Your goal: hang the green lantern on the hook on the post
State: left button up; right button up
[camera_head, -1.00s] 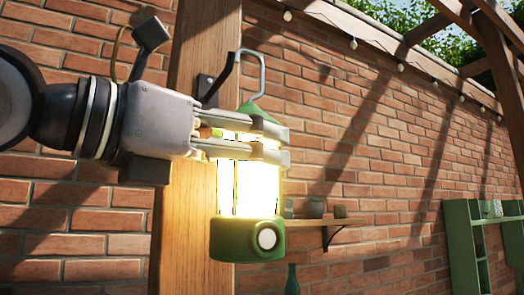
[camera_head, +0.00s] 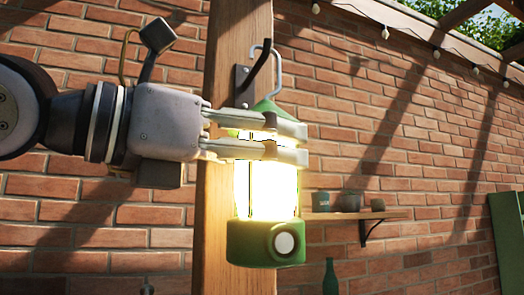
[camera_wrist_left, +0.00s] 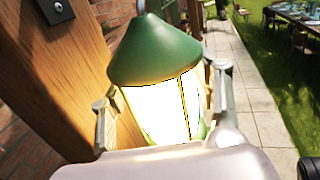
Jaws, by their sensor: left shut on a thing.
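The green lantern (camera_head: 252,243) is lit and hangs upright in front of the wooden post (camera_head: 225,272). My left gripper (camera_head: 300,143) is shut around its upper body, one finger on each side in the left wrist view (camera_wrist_left: 160,105). The lantern's green cap (camera_wrist_left: 155,48) shows there too. The thin grey handle (camera_head: 279,72) stands up above the cap. The black hook (camera_head: 262,62) slants up from its plate on the post. Its tip overlaps the handle's top in the head view. I cannot tell whether the handle is around the hook or beside it. My right gripper is not in view.
A brick wall (camera_head: 420,140) stands behind the post. A small wooden shelf (camera_head: 345,215) with pots is on the wall at right, with a green bottle (camera_head: 330,278) below. The wrist view shows a paved path (camera_wrist_left: 245,80) and a laid table (camera_wrist_left: 297,14).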

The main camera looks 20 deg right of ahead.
pick_arm(q)
jog(key=shift+a+r, duration=0.1)
jog(key=o, duration=1.3)
jog(key=shift+c, duration=0.2)
jog(key=o, duration=0.5)
